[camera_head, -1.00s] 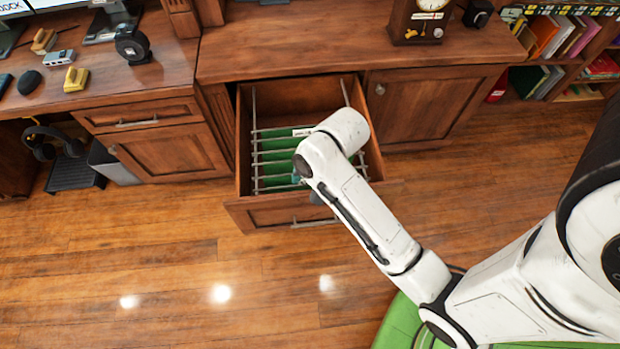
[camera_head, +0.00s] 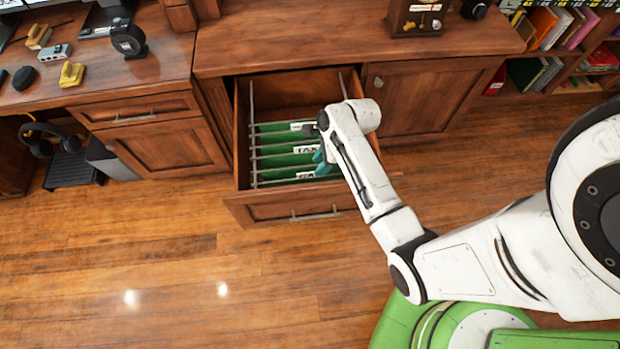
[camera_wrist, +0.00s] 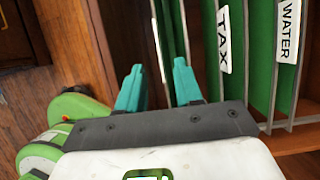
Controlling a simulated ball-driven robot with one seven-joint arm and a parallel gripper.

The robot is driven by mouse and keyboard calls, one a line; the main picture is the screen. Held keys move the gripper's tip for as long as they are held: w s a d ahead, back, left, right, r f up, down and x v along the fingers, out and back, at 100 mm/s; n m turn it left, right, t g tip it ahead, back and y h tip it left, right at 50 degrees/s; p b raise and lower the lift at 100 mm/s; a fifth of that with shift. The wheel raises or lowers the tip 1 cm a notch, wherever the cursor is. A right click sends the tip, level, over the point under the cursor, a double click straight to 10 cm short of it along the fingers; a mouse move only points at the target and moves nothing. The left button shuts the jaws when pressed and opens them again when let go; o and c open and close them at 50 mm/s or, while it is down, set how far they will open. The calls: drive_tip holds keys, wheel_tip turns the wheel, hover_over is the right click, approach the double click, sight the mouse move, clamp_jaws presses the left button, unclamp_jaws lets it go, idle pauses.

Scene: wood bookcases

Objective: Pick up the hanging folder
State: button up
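Several green hanging folders (camera_head: 285,148) hang on metal rails in the open drawer (camera_head: 243,165). White labels stand on them. In the wrist view one folder carries a TAX label (camera_wrist: 224,40) and another a WATER label (camera_wrist: 288,30). In the wrist view the fingers point at a green folder (camera_wrist: 172,30) left of the TAX folder, whose label is seen edge-on. In the head view my gripper (camera_head: 322,162) is over the right part of the folders, partly hidden by my arm.
The drawer front (camera_head: 290,208) sticks out from the wooden cabinet (camera_head: 425,95). A clock (camera_head: 417,15) stands on the cabinet top. A desk (camera_head: 100,60) with small items is at left, a bookcase (camera_head: 570,45) at right. The floor (camera_head: 150,250) in front is clear.

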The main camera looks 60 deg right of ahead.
sight(311, 173)
drive_tip(key=shift+w+x, duration=0.15)
drive_tip(key=shift+x, duration=1.4)
drive_tip(key=shift+w+x, duration=0.1)
drive_tip(key=shift+x, duration=1.45)
drive_tip(key=shift+a+r, duration=0.1)
drive_tip(key=shift+a, duration=0.05)
clamp_jaws()
